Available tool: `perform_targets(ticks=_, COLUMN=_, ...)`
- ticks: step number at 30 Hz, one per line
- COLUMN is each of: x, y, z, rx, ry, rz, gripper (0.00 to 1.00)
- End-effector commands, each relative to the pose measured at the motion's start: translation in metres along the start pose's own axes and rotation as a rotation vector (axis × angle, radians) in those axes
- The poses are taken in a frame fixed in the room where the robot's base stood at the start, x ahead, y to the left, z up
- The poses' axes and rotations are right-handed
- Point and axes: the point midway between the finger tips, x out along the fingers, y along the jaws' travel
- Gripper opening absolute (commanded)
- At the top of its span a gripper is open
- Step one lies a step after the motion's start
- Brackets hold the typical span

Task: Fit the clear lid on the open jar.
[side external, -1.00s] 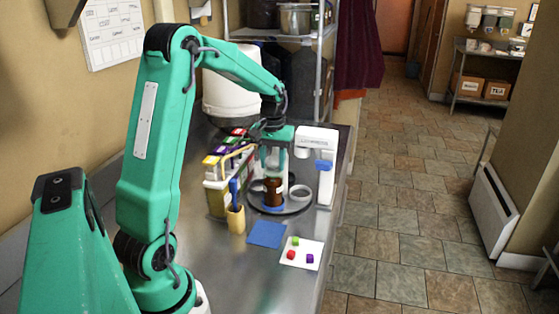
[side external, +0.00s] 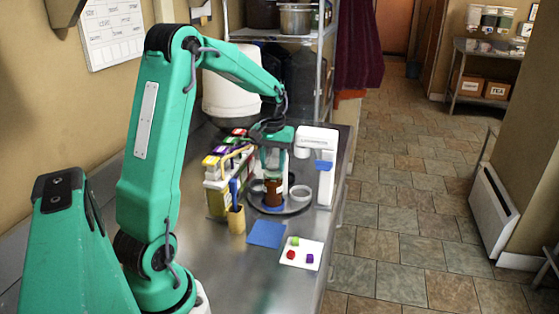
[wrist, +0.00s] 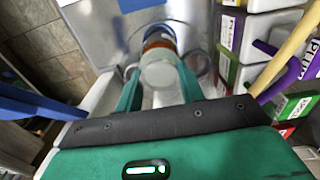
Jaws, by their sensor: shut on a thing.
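The open jar (side external: 273,194) is brown and stands upright on a round dark tray (side external: 298,209) in the side view. In the wrist view the brown jar (wrist: 158,44) shows just beyond the fingertips. My gripper (side external: 273,172) is above the jar, pointing down. In the wrist view my gripper (wrist: 157,78) has its two green fingers on either side of a pale, translucent round lid (wrist: 158,74), and is shut on it. The lid overlaps part of the jar there. I cannot tell whether the lid touches the jar's rim.
A white stand with a blue part (side external: 324,167) is close on the right. A white bucket (side external: 228,100) stands behind.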

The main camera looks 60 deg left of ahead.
Motion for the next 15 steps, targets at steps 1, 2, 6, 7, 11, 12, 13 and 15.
perform_targets(ticks=1, x=0.0010, y=0.0000, z=0.0001, rx=0.000, ry=-0.001, rz=0.000, gripper=0.16)
perform_targets(ticks=2, x=0.0015, y=0.0000, z=0.0001, rx=0.000, ry=-0.001, rz=0.000, gripper=0.16)
perform_targets(ticks=6, x=0.0035, y=0.0000, z=0.0002, rx=0.000, ry=-0.001, rz=0.000, gripper=0.16)
perform_targets(ticks=7, x=0.0039, y=0.0000, z=0.0002, rx=0.000, ry=-0.001, rz=0.000, gripper=0.16)
perform_targets(ticks=11, x=0.0057, y=-0.0001, z=0.0003, rx=0.000, ry=-0.001, rz=0.000, gripper=0.16)
perform_targets(ticks=12, x=0.0061, y=-0.0001, z=0.0002, rx=0.000, ry=-0.001, rz=0.000, gripper=0.16)
perform_targets(ticks=13, x=0.0064, y=-0.0001, z=0.0002, rx=0.000, ry=-0.001, rz=0.000, gripper=0.16)
perform_targets(ticks=15, x=0.0068, y=0.0000, z=0.0002, rx=0.000, ry=-0.001, rz=0.000, gripper=0.16)
